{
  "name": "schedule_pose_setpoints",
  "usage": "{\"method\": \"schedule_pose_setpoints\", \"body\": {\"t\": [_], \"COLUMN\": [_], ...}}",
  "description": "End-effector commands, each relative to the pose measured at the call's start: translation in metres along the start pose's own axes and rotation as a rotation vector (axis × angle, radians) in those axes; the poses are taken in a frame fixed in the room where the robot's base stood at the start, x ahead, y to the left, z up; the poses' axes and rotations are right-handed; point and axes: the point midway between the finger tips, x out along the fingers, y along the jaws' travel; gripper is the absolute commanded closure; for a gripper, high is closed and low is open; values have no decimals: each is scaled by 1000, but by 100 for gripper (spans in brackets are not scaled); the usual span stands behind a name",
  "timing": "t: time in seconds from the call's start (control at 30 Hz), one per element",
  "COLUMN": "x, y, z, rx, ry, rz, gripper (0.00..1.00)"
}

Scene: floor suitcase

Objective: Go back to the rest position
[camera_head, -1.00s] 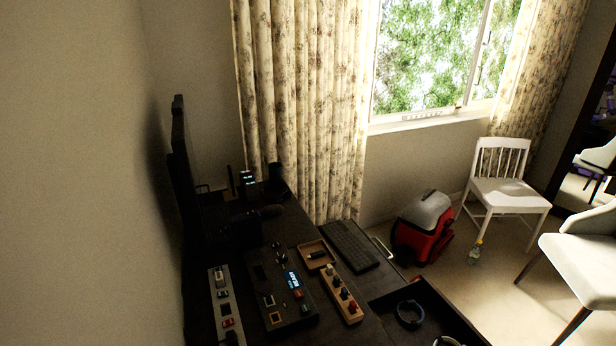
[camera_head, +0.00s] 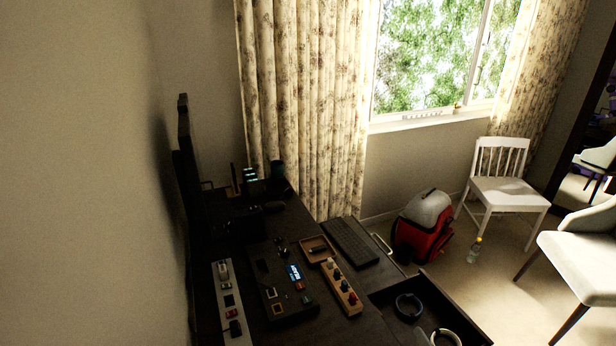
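My gripper and arm do not show in the head view, so whether the gripper is open or shut is hidden. The task names no object. A dark desk (camera_head: 358,328) stands below me along the left wall. On it are a black control box with a small lit display (camera_head: 290,292), a wooden block with several knobs (camera_head: 341,287), a light switch strip (camera_head: 229,300), a small wooden tray (camera_head: 317,249) and a dark keyboard (camera_head: 352,243).
An open drawer (camera_head: 466,322) at the desk's right holds a dark ring (camera_head: 409,307) and a pale ring (camera_head: 446,338). A red and grey vacuum (camera_head: 424,226), a bottle (camera_head: 475,250), a white chair (camera_head: 503,189) and a pale armchair (camera_head: 580,262) stand on the floor. Some floor between them is clear.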

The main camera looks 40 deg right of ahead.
Motion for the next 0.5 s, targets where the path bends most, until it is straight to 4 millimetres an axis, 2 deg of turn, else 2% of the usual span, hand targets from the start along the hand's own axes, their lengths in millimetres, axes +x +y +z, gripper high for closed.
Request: {"method": "schedule_pose_setpoints", "body": {"t": [0.13,0.27,0.37,0.5], "x": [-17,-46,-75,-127], "y": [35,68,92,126], "z": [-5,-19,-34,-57], "rx": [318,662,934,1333], "ry": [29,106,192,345], "rz": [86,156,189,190], "gripper": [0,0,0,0]}}
